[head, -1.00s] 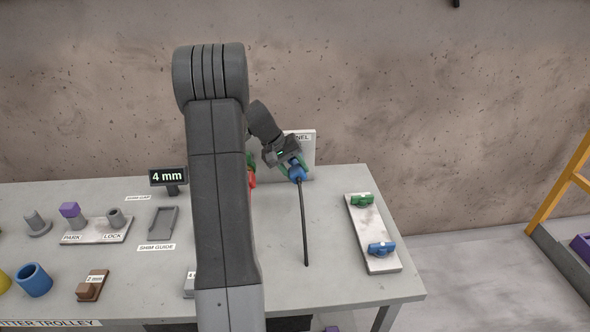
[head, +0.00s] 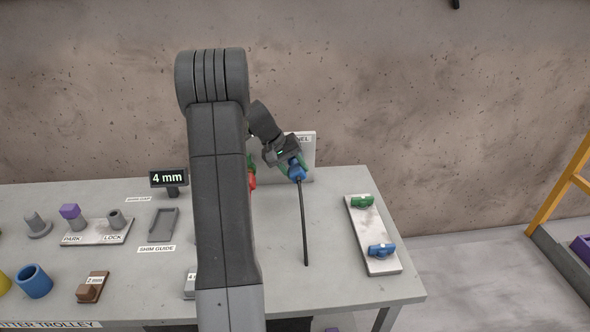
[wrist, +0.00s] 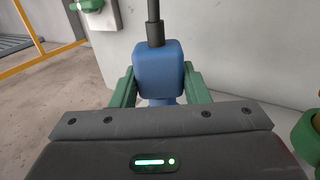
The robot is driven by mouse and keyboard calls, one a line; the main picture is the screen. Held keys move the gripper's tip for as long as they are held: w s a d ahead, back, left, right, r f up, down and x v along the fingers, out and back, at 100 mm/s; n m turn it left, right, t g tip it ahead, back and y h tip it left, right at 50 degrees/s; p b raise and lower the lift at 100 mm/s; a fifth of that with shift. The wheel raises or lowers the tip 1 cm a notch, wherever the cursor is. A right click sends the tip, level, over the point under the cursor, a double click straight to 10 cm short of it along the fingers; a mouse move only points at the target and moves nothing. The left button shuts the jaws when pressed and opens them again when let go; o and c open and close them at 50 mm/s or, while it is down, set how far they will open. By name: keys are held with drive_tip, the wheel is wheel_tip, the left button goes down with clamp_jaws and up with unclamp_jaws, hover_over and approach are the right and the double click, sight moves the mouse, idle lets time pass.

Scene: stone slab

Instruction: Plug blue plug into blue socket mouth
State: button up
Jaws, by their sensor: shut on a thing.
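The blue plug (head: 298,174) has a black cable (head: 303,225) running from it over the table toward the front. My gripper (head: 291,165) is shut on the plug, in front of the upright panel (head: 308,146). In the wrist view, the green fingers of my gripper (wrist: 160,92) flank the blue plug (wrist: 158,66), and the cable (wrist: 154,22) leaves its upper end. I cannot make out the blue socket mouth; the plug's far end and much of the panel are hidden by my gripper and arm.
A pale board (head: 378,228) at the right carries a green fitting (head: 362,202) and a blue fitting (head: 381,250). A red part (head: 253,181) shows beside my arm. The table between cable and board is clear.

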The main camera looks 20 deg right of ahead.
sight(294, 162)
drive_tip(key=shift+w+d, duration=0.15)
drive_tip(key=shift+w, duration=0.4)
drive_tip(key=shift+w+d+p, duration=0.1)
drive_tip(key=shift+w+p, duration=0.2)
drive_tip(key=shift+w+d, duration=0.15)
drive_tip(key=shift+w, duration=0.45)
drive_tip(key=o, duration=1.1)
drive_tip(key=shift+r, duration=0.1)
drive_tip(key=b+v, duration=0.1)
drive_tip(key=v, duration=1.2)
drive_tip(key=shift+w+a+r, duration=0.1)
drive_tip(key=shift+a+r, duration=0.1)
drive_tip(key=shift+r, duration=0.05)
